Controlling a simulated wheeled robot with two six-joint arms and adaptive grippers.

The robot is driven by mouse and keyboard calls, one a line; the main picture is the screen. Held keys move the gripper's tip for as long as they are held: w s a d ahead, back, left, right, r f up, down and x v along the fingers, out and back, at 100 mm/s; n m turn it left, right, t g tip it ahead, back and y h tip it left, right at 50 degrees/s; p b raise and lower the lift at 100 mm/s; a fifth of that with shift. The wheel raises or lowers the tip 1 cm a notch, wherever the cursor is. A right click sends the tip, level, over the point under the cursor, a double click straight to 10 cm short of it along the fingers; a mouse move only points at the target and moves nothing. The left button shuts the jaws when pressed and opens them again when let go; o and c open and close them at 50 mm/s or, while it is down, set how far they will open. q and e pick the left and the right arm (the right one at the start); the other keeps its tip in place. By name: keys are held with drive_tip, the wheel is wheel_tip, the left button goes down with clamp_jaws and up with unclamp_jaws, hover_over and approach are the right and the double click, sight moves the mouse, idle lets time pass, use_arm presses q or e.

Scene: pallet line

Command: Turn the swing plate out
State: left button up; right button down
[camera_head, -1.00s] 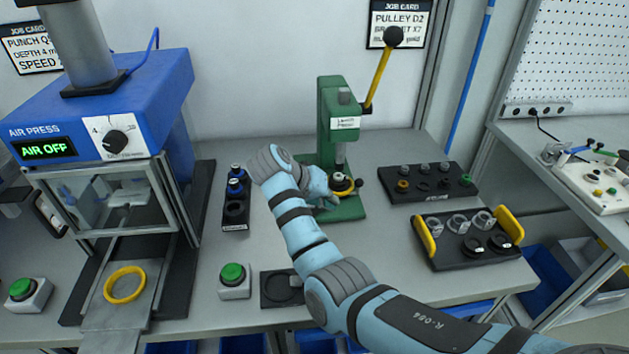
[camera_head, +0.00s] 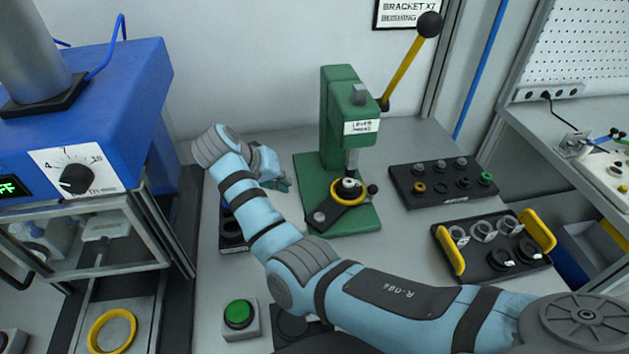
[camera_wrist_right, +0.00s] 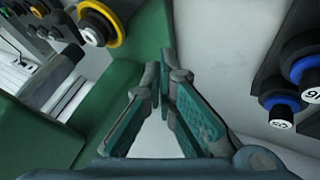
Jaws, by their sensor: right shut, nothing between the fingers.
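The dark swing plate (camera_head: 333,208) sits on the green base of the lever press (camera_head: 340,110). A silver round piece is at its front left and a black ball knob (camera_head: 373,188) at its right. Its yellow ring (camera_head: 348,191), with a small part inside, appears directly below the ram; the ring also shows at the top left of the right wrist view (camera_wrist_right: 100,20). My right gripper (camera_head: 284,184) is left of the press, apart from the plate. Its teal fingers (camera_wrist_right: 160,80) are together and empty in the wrist view. My left gripper is out of view.
A dark rack with blue-ringed parts (camera_wrist_right: 298,85) is close to my right gripper. The blue air press (camera_head: 90,120) stands at left. Trays of parts (camera_head: 445,184) and a yellow-handled tray (camera_head: 495,245) are right of the lever press. A green button (camera_head: 238,313) is in front.

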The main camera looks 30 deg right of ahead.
sight(340, 198)
drive_tip(key=x, duration=0.3)
drive_tip(key=b+x, duration=0.1)
drive_tip(key=x, duration=0.5)
drive_tip(key=shift+s+d+b, duration=0.3)
drive_tip(key=shift+s+b, duration=0.05)
drive_tip(key=shift+s, duration=0.05)
drive_tip(key=d, duration=0.1)
drive_tip(key=d+p, duration=0.1)
drive_tip(key=d, duration=0.1)
drive_tip(key=shift+s+d+f, duration=0.2)
drive_tip(key=shift+s, duration=0.05)
drive_tip(key=shift+s+d, duration=0.15)
drive_tip(key=shift+d, duration=0.4)
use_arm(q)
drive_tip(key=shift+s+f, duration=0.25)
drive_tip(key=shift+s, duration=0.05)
use_arm(e)
drive_tip(key=shift+f, duration=0.1)
drive_tip(key=shift+a, duration=0.1)
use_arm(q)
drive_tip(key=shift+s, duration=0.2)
